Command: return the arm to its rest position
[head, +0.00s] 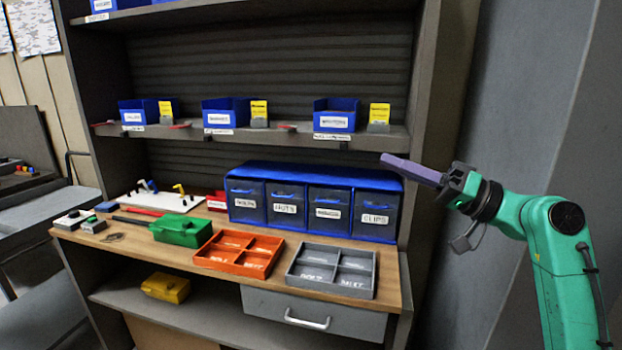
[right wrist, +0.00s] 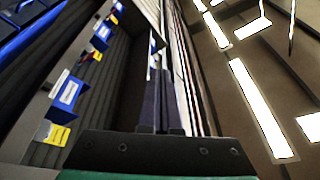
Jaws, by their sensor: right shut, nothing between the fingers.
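My right arm (head: 555,240) is green and comes in from the right edge in the head view. My right gripper (head: 388,159) has long purple fingers, shut together and empty. It points left, raised in front of the shelf unit's right side post, above and to the right of the blue drawer cabinet in the picture. In the right wrist view the two dark fingers (right wrist: 162,100) lie side by side with nothing between them. My left gripper is not in view.
The wooden worktop (head: 230,288) bears a blue drawer cabinet (head: 315,168), an orange tray (head: 240,276), a grey tray (head: 333,293) and a green box (head: 181,242). Blue bins (head: 336,104) stand on the shelf above. A grey wall panel (head: 520,100) stands behind my arm.

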